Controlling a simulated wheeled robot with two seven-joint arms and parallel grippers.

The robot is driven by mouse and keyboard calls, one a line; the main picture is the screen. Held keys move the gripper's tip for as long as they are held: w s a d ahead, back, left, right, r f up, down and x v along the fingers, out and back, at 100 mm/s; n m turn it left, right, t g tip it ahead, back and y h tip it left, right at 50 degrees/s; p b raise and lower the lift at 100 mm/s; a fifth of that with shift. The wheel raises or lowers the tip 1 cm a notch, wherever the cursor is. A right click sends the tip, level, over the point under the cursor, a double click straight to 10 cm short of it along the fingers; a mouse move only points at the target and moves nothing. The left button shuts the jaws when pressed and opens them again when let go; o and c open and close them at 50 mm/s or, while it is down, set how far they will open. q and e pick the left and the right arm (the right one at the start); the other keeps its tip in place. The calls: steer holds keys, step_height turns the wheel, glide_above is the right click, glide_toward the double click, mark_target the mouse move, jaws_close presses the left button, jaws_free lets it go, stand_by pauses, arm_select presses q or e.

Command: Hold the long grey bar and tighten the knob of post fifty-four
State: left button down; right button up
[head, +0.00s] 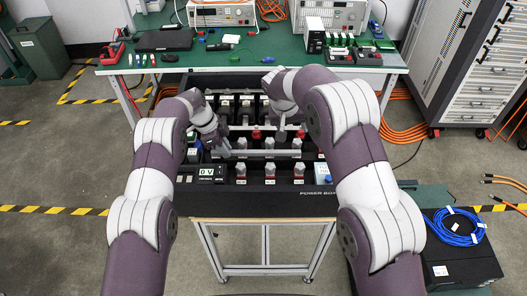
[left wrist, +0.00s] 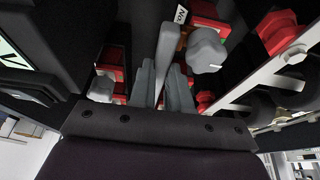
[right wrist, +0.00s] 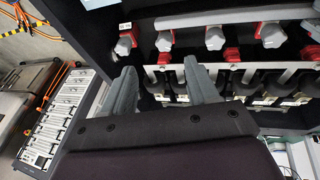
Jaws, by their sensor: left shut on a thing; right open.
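The long grey bar (head: 265,153) lies across the black power box, in front of a row of knobs. My left gripper (head: 224,150) is shut on it near its left end. In the left wrist view the bar (left wrist: 166,55) runs between the two fingers, with a grey knob (left wrist: 207,50) on a red base beside it. My right gripper (head: 282,135) is open and empty above the right part of the box. In the right wrist view, grey knobs (right wrist: 214,38) stand beyond its fingertips (right wrist: 163,75). A small label (right wrist: 125,26) sits by the leftmost knob; its number is too small to read.
A second pale bar (right wrist: 235,68) runs behind the knob row. A front row of knobs (head: 270,170) and a voltage display (head: 207,172) are near the box's front. A green bench (head: 275,55) with instruments stands behind; a cabinet (head: 490,75) is at right.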

steer(key=s+a+f+m, duration=0.1)
steer(key=a+f+m, duration=0.1)
steer(key=m, duration=0.1)
steer(key=s+a+f+m, duration=0.1)
steer(key=a+f+m, duration=0.2)
steer(key=m, duration=0.1)
steer(key=a+f+m+h, duration=0.1)
steer(key=a+f+m, duration=0.2)
steer(key=shift+s+a+f+m+g, duration=0.1)
steer(key=shift+s+a+m+g, duration=0.1)
steer(key=shift+s+m+g, duration=0.15)
